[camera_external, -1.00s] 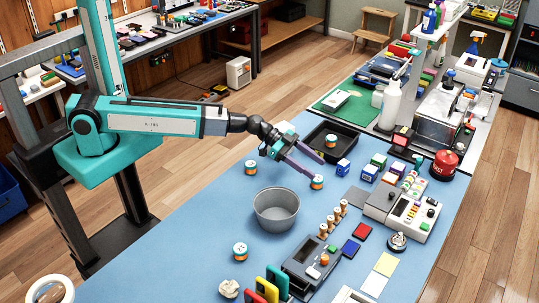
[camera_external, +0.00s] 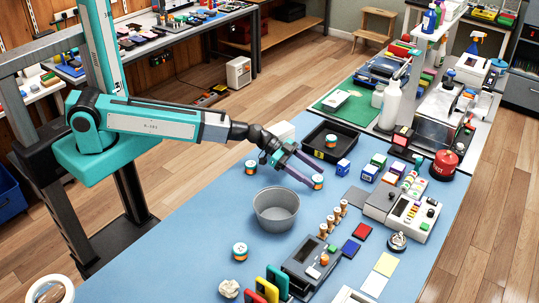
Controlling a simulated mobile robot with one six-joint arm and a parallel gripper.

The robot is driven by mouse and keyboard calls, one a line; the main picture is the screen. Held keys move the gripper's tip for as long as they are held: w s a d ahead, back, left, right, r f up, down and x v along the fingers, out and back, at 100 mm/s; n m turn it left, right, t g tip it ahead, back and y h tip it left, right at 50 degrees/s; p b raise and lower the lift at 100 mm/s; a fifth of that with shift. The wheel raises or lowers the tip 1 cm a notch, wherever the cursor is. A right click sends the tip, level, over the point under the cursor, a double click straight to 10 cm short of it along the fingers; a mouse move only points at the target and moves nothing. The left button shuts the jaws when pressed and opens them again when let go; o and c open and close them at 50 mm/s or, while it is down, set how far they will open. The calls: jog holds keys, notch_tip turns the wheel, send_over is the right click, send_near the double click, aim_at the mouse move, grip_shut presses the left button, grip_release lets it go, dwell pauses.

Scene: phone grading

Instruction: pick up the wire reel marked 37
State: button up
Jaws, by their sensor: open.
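Several small wire reels with white tops and orange and teal sides stand on the blue mat; their numbers are too small to read. One reel (camera_external: 317,182) is right at my gripper's fingertips. Another reel (camera_external: 251,167) stands to the left, one (camera_external: 240,251) stands in front of the grey bowl, and one (camera_external: 331,141) is in the black tray. My gripper (camera_external: 315,177) is open, its long fingers pointing down to the right with the tips around or beside the nearest reel; I cannot tell which. I cannot tell which reel is marked 37.
A grey bowl (camera_external: 276,214) stands just in front of my gripper. The black tray (camera_external: 348,158) is behind it, and small blue-and-white boxes (camera_external: 343,167) are to its right. Grey devices (camera_external: 311,257) and colour cards fill the front right. The mat is clear left of the bowl.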

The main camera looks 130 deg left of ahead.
aim_at(317, 178)
jog(key=shift+w+a, duration=0.1)
jog(key=shift+w, duration=0.45)
jog(key=shift+p+x, duration=0.4)
jog(key=shift+x, duration=0.6)
jog(key=shift+f, duration=0.15)
jog(key=shift+c, duration=0.5)
jog(key=c, duration=1)
